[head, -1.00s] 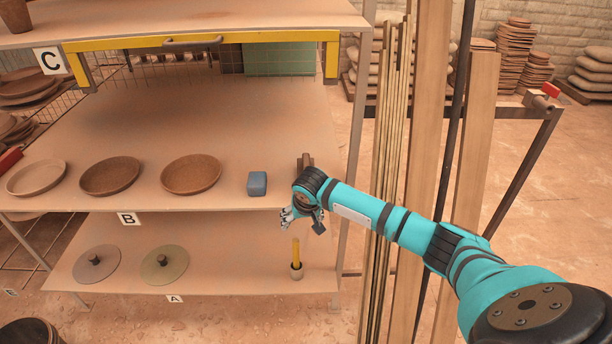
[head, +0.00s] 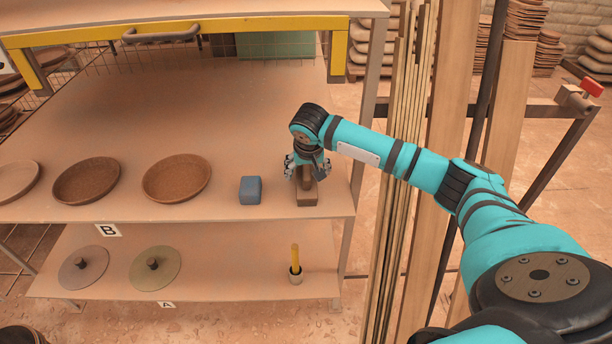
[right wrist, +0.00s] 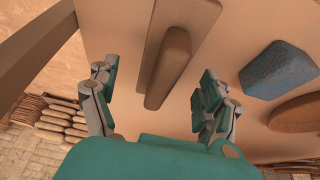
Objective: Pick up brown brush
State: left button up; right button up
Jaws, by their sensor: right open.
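The brown brush (head: 307,198) lies on shelf B near its right end, to the right of the blue block. In the right wrist view the brush's handle (right wrist: 170,65) and its flat body (right wrist: 188,14) show between the two fingers. My right gripper (head: 306,172) is open over the brush, with one finger on each side of it. In the right wrist view the gripper (right wrist: 158,100) has gaps between its fingers and the handle. Part of the brush is hidden by the gripper in the head view. My left gripper is out of view.
A blue block (head: 250,190) sits just left of the brush, and a brown dish (head: 177,178) is farther left. The yellow-framed shelf (head: 230,24) is above. A shelf post (head: 362,130) and upright boards (head: 455,110) stand to the right.

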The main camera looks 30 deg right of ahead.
jog(key=shift+w+d+f+p, duration=0.15)
jog(key=shift+w+f, duration=0.2)
jog(key=shift+f, duration=0.1)
jog(key=shift+w+d+f+p, duration=0.1)
jog(key=shift+w+f+p, duration=0.05)
jog(key=shift+w+f, duration=0.25)
jog(key=x, duration=0.2)
jog(key=shift+w+f, duration=0.15)
jog(key=shift+f, duration=0.15)
jog(key=shift+w+d+f, duration=0.1)
jog(key=shift+f, duration=0.1)
jog(key=c, duration=0.3)
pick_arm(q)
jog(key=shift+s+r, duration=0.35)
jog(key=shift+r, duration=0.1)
pick_arm(e)
jog(key=c, duration=1.1)
jog(key=shift+o, duration=0.2)
jog(key=shift+r, duration=0.1)
